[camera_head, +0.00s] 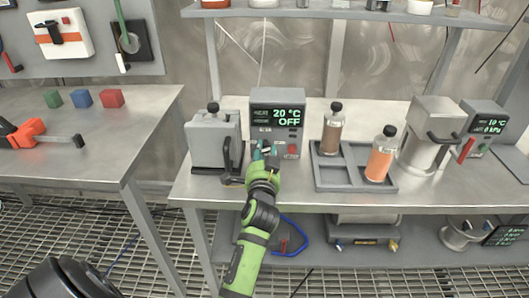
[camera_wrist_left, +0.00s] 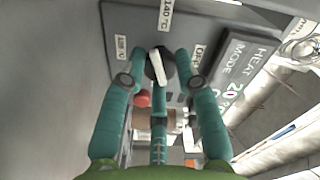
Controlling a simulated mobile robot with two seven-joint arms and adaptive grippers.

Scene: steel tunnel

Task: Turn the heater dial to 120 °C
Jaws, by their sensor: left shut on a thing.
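The heater (camera_head: 278,122) is a grey box on the right-hand bench; its display reads 20 °C and OFF. Its dial (camera_wrist_left: 156,66) is a dark round knob with a white pointer bar, seen in the left wrist view. A 140 °C label (camera_wrist_left: 166,14) and a smaller, hard-to-read label (camera_wrist_left: 120,47) sit around it. My left gripper (camera_head: 262,150) is at the lower front of the heater and hides the dial in the head view. In the wrist view its teal fingers (camera_wrist_left: 157,72) are shut on the dial from both sides. My right gripper is not in view.
A grey vessel with a black handle (camera_head: 214,137) stands close left of the heater. A red button (camera_head: 292,149) is on the heater's front. A tray (camera_head: 334,182) with two bottles stands to the right, beside a metal jug (camera_head: 426,130). The left bench holds three coloured cubes.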

